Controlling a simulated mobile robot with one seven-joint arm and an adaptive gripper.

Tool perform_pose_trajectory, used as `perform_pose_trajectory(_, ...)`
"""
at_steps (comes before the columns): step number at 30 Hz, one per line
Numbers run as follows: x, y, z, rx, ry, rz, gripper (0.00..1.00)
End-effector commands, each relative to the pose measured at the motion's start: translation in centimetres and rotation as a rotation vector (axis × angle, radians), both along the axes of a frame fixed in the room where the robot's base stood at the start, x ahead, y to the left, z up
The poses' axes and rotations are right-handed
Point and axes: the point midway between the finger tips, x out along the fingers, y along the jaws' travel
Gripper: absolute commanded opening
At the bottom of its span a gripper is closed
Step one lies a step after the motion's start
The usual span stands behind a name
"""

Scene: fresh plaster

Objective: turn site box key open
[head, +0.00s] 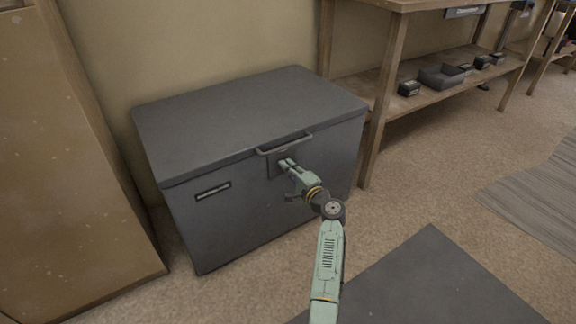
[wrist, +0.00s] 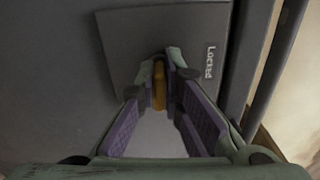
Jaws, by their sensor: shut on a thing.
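The site box (head: 230,140) is a dark grey chest with its lid down, against the wall in the head view. A lock plate (head: 275,168) sits on its front below the bar handle. In the wrist view the plate (wrist: 125,40) reads "Locked" on its right side. The key (wrist: 159,85) is a yellow-orange piece standing at the plate. My gripper (wrist: 168,85) is shut on the key, one finger on each side. In the head view my gripper (head: 288,164) reaches the plate and hides the key.
A bar handle (head: 285,144) lies just above my gripper. A wooden shelf unit (head: 378,110) with small dark bins (head: 440,76) stands right of the box. A brown panel (head: 65,170) stands at left. Grey mats lie on the floor in front.

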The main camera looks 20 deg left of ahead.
Motion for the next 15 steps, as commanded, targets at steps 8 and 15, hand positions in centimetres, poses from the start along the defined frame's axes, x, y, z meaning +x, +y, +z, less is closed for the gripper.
perform_pose_trajectory(8, 0.11, -0.02, 0.26, 0.144, 0.183, -0.004, 0.0)
perform_pose_trajectory(15, 0.1, 0.01, 0.17, 0.232, 0.296, -0.003, 0.0)
